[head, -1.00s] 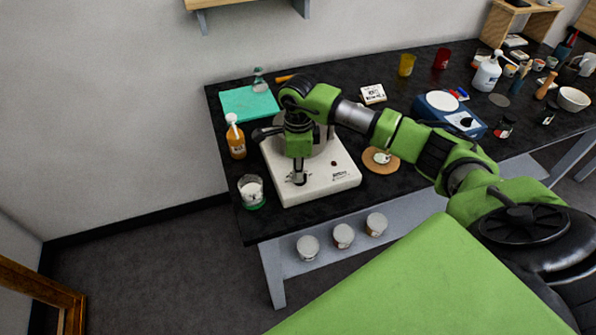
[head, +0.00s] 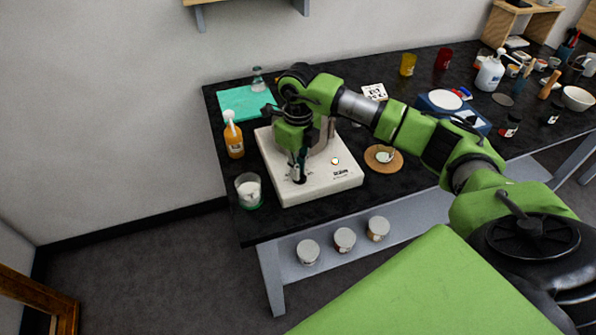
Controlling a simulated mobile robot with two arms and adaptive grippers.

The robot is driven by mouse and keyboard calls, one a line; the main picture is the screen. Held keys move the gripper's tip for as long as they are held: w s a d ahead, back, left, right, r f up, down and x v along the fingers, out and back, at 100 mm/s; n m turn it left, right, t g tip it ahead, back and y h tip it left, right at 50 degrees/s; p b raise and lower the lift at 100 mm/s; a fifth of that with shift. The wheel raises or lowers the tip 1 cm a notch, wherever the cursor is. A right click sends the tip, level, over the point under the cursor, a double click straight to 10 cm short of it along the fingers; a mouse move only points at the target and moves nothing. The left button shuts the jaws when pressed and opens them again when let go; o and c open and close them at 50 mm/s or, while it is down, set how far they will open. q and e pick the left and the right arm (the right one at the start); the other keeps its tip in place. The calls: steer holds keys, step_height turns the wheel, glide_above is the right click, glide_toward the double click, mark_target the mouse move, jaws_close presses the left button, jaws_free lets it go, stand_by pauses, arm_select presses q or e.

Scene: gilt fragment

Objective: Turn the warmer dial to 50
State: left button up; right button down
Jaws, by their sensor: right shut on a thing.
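The white warmer (head: 325,188) stands at the left end of the black table, with a grey pot (head: 322,140) on it, partly behind my arm. My right gripper (head: 298,178) points down at the warmer's front left part, where the dial sits. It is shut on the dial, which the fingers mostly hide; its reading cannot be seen. A small indicator light (head: 335,161) on the warmer's top looks lit. My left gripper is not in view.
An orange pump bottle (head: 233,140) and a glass jar of white stuff (head: 249,190) stand close left of the warmer. A round cork mat (head: 381,163) with a small item lies to its right. A teal mat (head: 246,103) lies behind. A blue device (head: 452,112) stands further right.

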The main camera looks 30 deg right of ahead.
steer(key=shift+d+m+b, duration=0.1)
steer(key=shift+m+b, duration=0.2)
steer(key=shift+m, duration=0.9)
steer(key=shift+r, duration=0.1)
steer(key=c, duration=2.2)
jaws_free()
steer(key=shift+o, duration=0.2)
step_height(320, 180, up, 12)
